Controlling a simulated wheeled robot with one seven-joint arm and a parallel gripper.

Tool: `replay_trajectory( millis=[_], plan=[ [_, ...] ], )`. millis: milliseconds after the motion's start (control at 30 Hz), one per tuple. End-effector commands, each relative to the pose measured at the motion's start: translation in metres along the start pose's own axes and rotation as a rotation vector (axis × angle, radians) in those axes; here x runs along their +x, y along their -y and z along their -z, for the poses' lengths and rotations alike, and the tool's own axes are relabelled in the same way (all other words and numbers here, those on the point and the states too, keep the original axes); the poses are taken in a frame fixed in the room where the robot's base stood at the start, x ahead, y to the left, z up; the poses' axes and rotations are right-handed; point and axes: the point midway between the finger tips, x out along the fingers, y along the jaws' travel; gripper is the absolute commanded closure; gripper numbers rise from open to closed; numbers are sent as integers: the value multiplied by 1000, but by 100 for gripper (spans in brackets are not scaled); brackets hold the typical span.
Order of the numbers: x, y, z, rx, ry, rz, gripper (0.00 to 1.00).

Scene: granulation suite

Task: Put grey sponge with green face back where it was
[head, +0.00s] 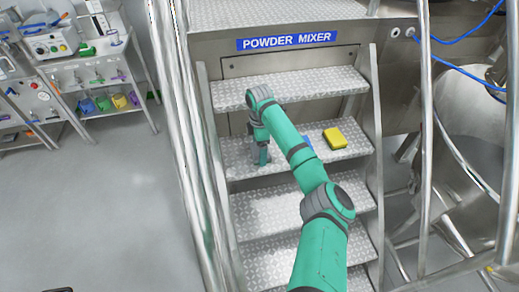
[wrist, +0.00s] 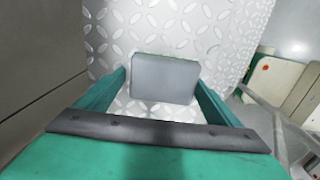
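A grey block (wrist: 165,78), which looks like the grey sponge, lies on a diamond-plate step (wrist: 110,45) in the wrist view. A thin gap shows at the left finger, while the right fingertip appears close to or touching the block's edge. In the head view my gripper (head: 262,158) points down at the left part of a middle step (head: 235,160) of the stairs; the sponge is not visible there.
A yellow sponge (head: 334,138) lies on the same step to the right, with a blue item (head: 306,142) partly behind my arm. Metal handrails (head: 188,130) flank the stairs under the POWDER MIXER sign (head: 287,40). Stocked shelves (head: 105,95) stand at the left.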

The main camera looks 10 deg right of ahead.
Motion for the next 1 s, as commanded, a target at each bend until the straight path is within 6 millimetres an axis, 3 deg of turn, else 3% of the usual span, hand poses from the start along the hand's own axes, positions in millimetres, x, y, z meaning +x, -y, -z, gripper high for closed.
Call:
replay_trajectory(
  millis=[33,667,867,1000],
  plan=[
    [16,9,0,3,0,27,4],
    [14,10,-3,7,1,32,4],
    [-7,9,-3,9,0,29,4],
    [-38,6,0,2,-1,23,4]
  ],
)
